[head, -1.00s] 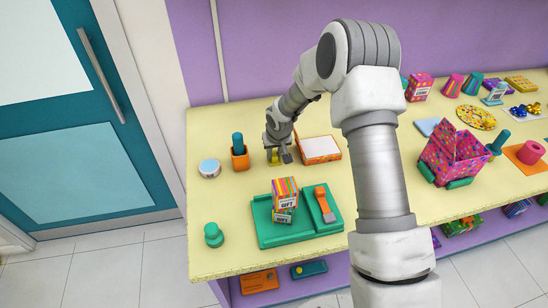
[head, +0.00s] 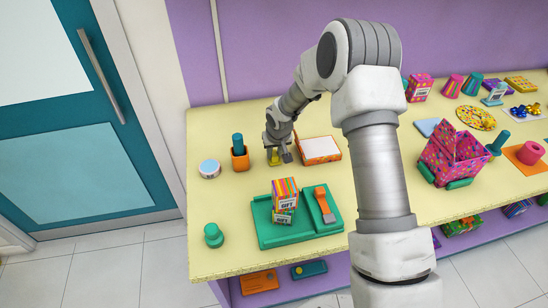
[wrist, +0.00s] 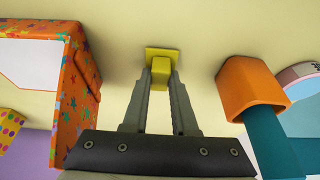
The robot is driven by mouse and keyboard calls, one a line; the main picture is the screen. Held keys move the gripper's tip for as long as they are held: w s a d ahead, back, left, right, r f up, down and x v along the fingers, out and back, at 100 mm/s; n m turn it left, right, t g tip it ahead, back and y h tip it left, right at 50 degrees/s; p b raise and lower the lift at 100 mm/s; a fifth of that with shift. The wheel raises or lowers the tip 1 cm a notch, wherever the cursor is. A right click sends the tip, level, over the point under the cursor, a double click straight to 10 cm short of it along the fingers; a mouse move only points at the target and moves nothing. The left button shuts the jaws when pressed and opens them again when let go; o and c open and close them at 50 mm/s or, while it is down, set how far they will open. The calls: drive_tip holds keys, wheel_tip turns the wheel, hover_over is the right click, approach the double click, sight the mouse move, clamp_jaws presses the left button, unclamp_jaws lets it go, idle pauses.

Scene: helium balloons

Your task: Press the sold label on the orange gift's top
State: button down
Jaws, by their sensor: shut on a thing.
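A small yellow piece, the likely sold label (wrist: 161,69), has a flat square plate and a raised block; no wording on it is readable. It also shows in the head view (head: 274,158), partly hidden by my gripper. My gripper (wrist: 160,82) is shut on the block, with a finger on each side, low over the tabletop. Whether the plate touches the table I cannot tell. The orange patterned box with a white top (head: 320,149), likely the orange gift, lies just right of my gripper; in the wrist view it is at left (wrist: 78,100).
An orange holder (head: 240,162) with a teal stick and a round white-topped tin (head: 209,168) stand left of my gripper. Nearer are a green tray (head: 265,233) with striped GIFT boxes (head: 285,192) and a green knob (head: 213,236). Bare yellow tabletop lies between them.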

sight(275, 154)
drive_tip(key=shift+r+p, duration=0.3)
drive_tip(key=shift+r, duration=0.4)
drive_tip(key=shift+r, duration=0.1)
drive_tip(key=c, duration=1.4)
unclamp_jaws()
clamp_jaws()
drive_tip(key=shift+r, duration=0.15)
drive_tip(key=shift+r+p, duration=0.9)
drive_tip(key=shift+r, duration=0.95)
